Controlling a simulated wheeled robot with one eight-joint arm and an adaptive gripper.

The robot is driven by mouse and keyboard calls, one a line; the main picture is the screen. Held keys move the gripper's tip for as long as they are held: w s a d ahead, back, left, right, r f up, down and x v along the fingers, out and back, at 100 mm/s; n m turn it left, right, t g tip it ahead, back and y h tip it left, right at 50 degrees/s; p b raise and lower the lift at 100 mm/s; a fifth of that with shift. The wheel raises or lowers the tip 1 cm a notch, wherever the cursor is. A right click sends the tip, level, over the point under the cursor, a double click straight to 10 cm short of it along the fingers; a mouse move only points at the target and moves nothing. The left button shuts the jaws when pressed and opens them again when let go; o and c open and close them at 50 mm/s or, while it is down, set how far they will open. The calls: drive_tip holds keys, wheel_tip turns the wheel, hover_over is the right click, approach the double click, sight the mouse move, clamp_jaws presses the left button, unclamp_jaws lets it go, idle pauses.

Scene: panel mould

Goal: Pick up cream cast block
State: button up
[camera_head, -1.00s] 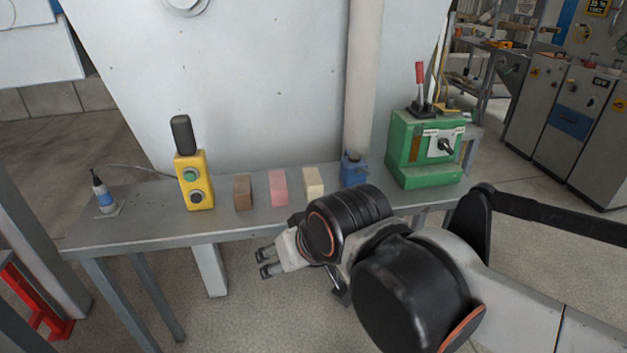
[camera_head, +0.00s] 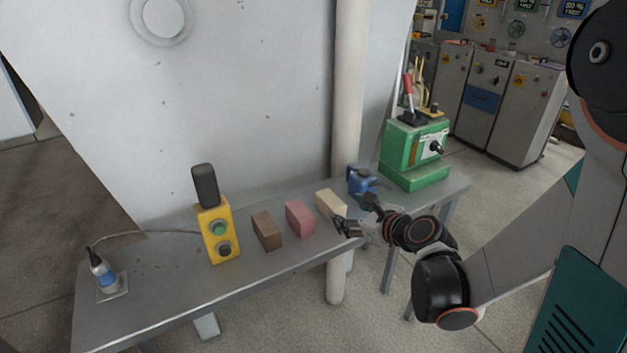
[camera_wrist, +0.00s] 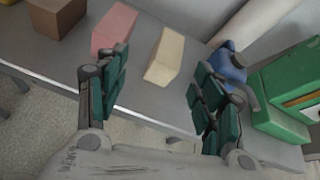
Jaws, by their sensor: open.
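The cream cast block (camera_head: 329,203) lies on the grey metal table, to the right of a pink block (camera_head: 299,218) and a brown block (camera_head: 266,230). In the wrist view the cream block (camera_wrist: 165,57) shows whole, ahead of the gap between my fingers. My gripper (camera_head: 358,217) is open and empty at the table's front edge, close to the block's right side in the head view. In the wrist view my gripper (camera_wrist: 160,98) has its two green-padded fingers wide apart. I see no contact with the block.
A small blue vise-like object (camera_head: 361,181) and a green machine with levers (camera_head: 414,155) stand right of the block. A wall and a vertical pipe (camera_head: 347,120) rise behind the table (camera_head: 170,275).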

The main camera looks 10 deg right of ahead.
sight(332, 200)
drive_tip(key=w+f+m, duration=0.1)
drive_tip(key=w, duration=0.1)
drive_tip(key=w+f+m+b, duration=0.1)
drive_tip(key=w, duration=0.2)
drive_tip(key=w+a+f+b, duration=0.1)
drive_tip(key=w+f, duration=0.1)
drive_tip(key=shift+w+m, duration=0.4)
drive_tip(key=shift+w+d+r+b+x, duration=0.15)
drive_tip(key=shift+b+x, duration=0.4)
drive_tip(key=shift+x, duration=0.8)
drive_tip(key=shift+w+d+r+b+x, duration=0.15)
drive_tip(key=shift+b+x, duration=0.4)
drive_tip(key=shift+x, duration=0.8)
drive_tip(key=shift+s, duration=0.15)
drive_tip(key=c, duration=1.4)
